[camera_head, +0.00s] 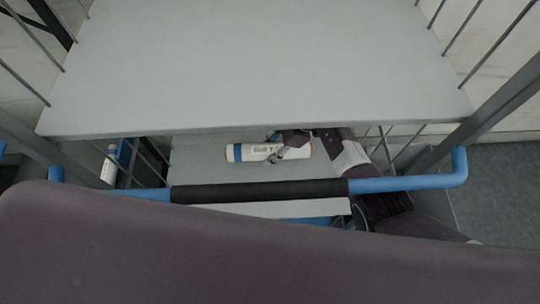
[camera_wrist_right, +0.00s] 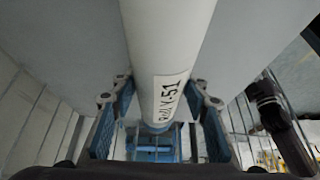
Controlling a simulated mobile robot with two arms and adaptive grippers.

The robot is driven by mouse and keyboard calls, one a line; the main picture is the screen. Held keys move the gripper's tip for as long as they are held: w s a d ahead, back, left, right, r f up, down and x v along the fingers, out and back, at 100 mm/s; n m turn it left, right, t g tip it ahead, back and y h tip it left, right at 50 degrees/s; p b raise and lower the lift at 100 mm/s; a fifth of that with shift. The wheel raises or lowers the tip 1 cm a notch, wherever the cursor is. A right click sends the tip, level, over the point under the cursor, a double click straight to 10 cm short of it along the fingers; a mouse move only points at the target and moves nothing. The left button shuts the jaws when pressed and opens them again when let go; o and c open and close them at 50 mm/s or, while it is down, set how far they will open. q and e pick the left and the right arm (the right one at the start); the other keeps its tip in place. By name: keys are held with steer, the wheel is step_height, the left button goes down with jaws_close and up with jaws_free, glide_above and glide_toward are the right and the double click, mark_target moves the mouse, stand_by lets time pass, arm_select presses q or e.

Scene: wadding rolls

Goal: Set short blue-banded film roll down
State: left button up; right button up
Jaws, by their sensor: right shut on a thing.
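My left gripper is not in view.
A large bare upper shelf (camera_head: 270,70) overhangs the lower one. A blue push handle with a black grip (camera_head: 260,191) crosses in front. Wire side bars stand at both sides. Another white roll (camera_head: 108,165) stands at the far left beside something blue.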

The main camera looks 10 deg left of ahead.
mark_target(270, 154)
steer(key=shift+f+b, duration=0.55)
steer(key=shift+f, duration=1.5)
steer(key=o, duration=1.6)
